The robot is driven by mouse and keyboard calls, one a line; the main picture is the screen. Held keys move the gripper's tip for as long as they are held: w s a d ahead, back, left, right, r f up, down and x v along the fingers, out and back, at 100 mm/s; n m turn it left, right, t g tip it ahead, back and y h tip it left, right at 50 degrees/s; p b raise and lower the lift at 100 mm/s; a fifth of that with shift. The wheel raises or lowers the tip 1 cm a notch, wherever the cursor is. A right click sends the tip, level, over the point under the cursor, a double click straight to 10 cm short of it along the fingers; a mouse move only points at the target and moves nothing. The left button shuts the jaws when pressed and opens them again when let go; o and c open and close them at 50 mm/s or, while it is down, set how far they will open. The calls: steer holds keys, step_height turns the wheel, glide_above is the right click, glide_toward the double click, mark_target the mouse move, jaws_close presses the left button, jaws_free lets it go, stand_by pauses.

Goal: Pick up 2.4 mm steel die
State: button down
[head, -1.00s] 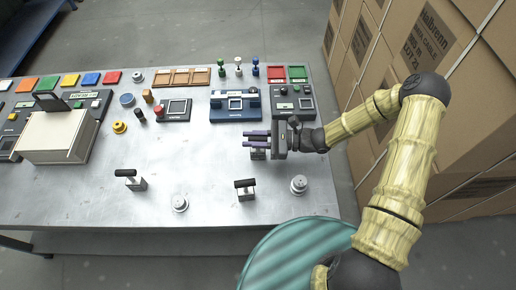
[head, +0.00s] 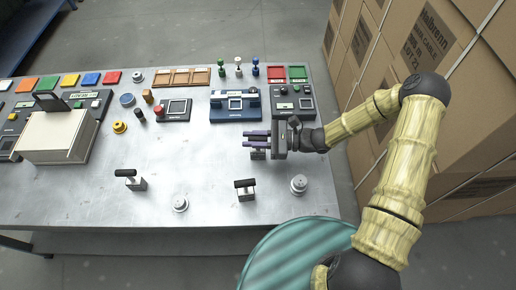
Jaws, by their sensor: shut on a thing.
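My gripper (head: 257,139) is over the right part of the metal table, with its purple fingers pointing left. It is shut on a small steel die (head: 258,155), a grey block that shows just below the fingers. The fingers hide the top of this die. I cannot tell whether its underside touches the table. Two similar grey blocks with black T-shaped handles stand apart from it: one at the front left (head: 136,183) and one at the front right (head: 246,194). Size markings are too small to read.
Round metal pieces sit at the front (head: 180,204) and right (head: 299,185). A blue device (head: 235,116) and a dark button box (head: 293,116) stand behind my gripper. A teal round top (head: 290,255) is before the table. Cartons (head: 460,120) stand at right. The table's middle is clear.

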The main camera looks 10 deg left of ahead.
steer(key=shift+r, duration=0.15)
step_height(320, 180, up, 10)
steer(key=shift+f+b, duration=0.1)
steer(key=shift+b, duration=0.45)
stand_by(0.7)
